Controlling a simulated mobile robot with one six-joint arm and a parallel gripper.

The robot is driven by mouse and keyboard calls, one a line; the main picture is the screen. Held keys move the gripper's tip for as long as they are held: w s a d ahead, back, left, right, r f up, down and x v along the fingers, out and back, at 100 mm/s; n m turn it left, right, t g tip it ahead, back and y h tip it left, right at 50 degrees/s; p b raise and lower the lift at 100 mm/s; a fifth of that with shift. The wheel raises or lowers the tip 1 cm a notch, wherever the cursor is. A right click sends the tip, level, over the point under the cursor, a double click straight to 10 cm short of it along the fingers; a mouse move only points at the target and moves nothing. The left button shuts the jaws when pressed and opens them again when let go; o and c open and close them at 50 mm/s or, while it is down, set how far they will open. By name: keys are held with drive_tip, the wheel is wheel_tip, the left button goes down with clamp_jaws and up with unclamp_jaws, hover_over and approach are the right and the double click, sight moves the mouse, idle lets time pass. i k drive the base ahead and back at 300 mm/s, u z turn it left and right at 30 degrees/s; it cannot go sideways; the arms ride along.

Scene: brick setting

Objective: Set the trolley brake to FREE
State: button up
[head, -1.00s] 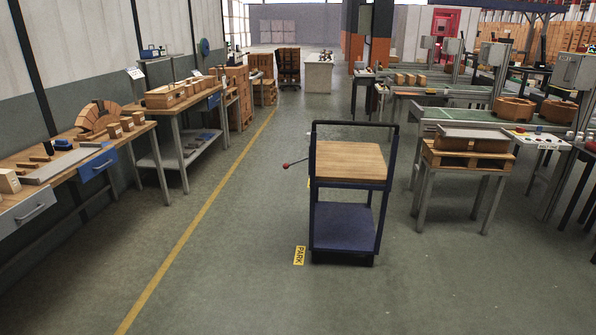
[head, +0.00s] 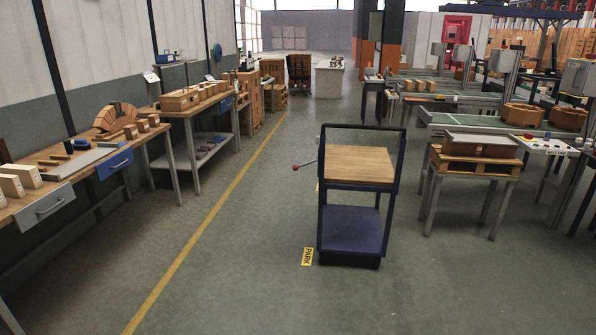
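The trolley (head: 357,213) stands on the open floor right of centre in the head view. It has a dark blue frame, a wooden top and a blue lower shelf. The brake lever (head: 305,163) sticks out from its left side, a thin rod with a red knob (head: 295,168) at the left end, slightly lower than its root. A yellow PARK label (head: 307,256) shows by the trolley's lower left corner. Another small yellow mark at its left post is mostly hidden, and I cannot read it. My gripper is not in view.
A workbench (head: 150,130) with blocks and a brick arch runs along the left wall. A yellow line (head: 205,230) crosses the floor. A stand with a pallet (head: 474,165) is right of the trolley. The floor in front and to the trolley's left is clear.

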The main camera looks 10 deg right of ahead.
sight(296, 166)
drive_tip(key=u, duration=0.1)
drive_tip(key=i, duration=0.95)
drive_tip(key=z, duration=0.1)
drive_tip(key=k, duration=0.65)
drive_tip(key=z, duration=0.3)
drive_tip(key=i, duration=1.2)
